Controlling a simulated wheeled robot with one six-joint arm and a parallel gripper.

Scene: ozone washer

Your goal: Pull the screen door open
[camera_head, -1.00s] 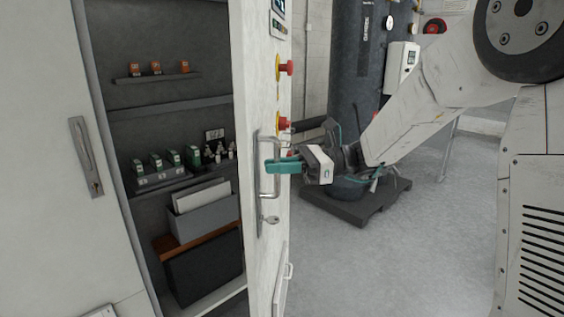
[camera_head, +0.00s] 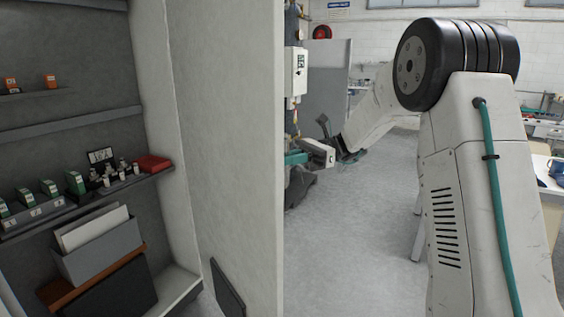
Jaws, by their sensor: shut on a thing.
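The screen door (camera_head: 228,140) is a pale cabinet door standing open. Its inner face shows in the middle of the head view, with the shelves uncovered to its left. My gripper (camera_head: 293,158) is at the door's far edge, with its teal fingers partly hidden behind that edge. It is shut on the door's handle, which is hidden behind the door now. My arm reaches to it from the right.
The open cabinet holds green switches (camera_head: 50,187), a red box (camera_head: 154,163) and a grey bin (camera_head: 100,250) on dark shelves. Grey floor (camera_head: 350,230) is clear right of the door. A table with items stands at far right.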

